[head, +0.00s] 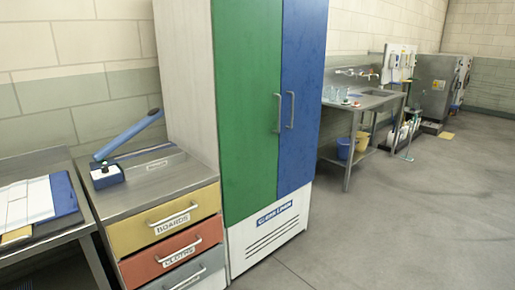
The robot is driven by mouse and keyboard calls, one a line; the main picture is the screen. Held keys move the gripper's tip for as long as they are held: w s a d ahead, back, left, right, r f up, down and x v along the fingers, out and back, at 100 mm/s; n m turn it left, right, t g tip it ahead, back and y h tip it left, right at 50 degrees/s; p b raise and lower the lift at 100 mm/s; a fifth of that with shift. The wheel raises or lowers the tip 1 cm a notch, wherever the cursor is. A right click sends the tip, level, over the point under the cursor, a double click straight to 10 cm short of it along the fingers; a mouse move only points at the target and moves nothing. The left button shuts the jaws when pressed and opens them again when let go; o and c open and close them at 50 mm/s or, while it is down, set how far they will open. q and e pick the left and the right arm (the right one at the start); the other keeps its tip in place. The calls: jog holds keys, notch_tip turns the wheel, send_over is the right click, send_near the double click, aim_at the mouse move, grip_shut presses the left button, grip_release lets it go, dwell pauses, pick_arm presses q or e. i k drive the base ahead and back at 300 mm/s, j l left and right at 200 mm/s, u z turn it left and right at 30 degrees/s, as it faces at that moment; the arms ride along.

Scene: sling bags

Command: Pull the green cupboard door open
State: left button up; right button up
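The green cupboard door (246,100) is the left door of a tall white cupboard (187,75) in the middle of the head view. It looks shut, flush beside the blue door (302,95). Its upright metal handle (278,113) is near its right edge, close to the blue door's handle (291,109). Neither of my grippers shows in this view.
Left of the cupboard stands a drawer unit (170,222) with labelled yellow, red and grey drawers. A blue-handled device (128,135) rests on top. A metal table (40,165) is at far left. Open floor (410,215) lies to the right.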

aim_at(247, 34)
jog(key=i+l+u, duration=0.1)
jog(key=i+l, duration=0.25)
jog(key=i+l+u, duration=0.1)
jog(key=i+l, duration=0.25)
jog(key=i+l+u, duration=0.1)
jog(key=i+l, duration=0.3)
jog(key=i+l+u, duration=0.1)
jog(key=i+l, duration=0.2)
jog(key=i+l+u, duration=0.1)
jog(key=i+l, duration=0.2)
jog(key=l, duration=0.25)
jog(key=i+l+u, duration=0.1)
jog(key=i+l, duration=0.2)
jog(key=l, duration=0.2)
jog(key=i+l+u, duration=0.1)
jog(key=i+l, duration=0.2)
jog(key=l, duration=0.2)
